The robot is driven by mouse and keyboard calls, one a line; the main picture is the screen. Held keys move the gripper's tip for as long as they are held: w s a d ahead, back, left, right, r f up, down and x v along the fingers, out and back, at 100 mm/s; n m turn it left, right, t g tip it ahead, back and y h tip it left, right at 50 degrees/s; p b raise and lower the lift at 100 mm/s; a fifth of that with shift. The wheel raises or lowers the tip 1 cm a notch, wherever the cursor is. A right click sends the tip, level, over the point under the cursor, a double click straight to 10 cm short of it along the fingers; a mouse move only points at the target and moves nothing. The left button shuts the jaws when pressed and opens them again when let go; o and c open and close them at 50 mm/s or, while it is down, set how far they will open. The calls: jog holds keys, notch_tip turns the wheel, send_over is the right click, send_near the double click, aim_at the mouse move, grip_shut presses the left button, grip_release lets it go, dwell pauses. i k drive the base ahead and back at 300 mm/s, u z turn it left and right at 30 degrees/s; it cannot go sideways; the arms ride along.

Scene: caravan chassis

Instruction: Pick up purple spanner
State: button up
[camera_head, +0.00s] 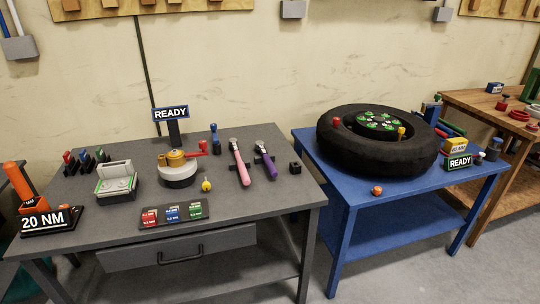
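The purple spanner (269,165) lies on the grey table (240,205), toward its right side. Its silver head points to the back and its purple handle toward the front right. A pink spanner (241,167) lies just left of it, roughly parallel and apart from it. Dark supports seem to sit at both spanners, but they are too small to make out. My gripper is not in view.
A small black block (295,168) is close to the right of the purple spanner. A yellow-topped device (178,168) and a colour-marked tray (173,214) stand left. A blue table (400,189) with a tyre (345,151) is at the right. The grey table's front right is clear.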

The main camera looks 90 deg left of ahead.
aim_at(260, 147)
jog(key=u, duration=0.1)
jog(key=i, duration=0.3)
jog(key=z, duration=0.15)
jog(key=k, duration=0.15)
jog(key=u, duration=2.65)
jog(key=k, duration=0.25)
jog(key=u, duration=1.95)
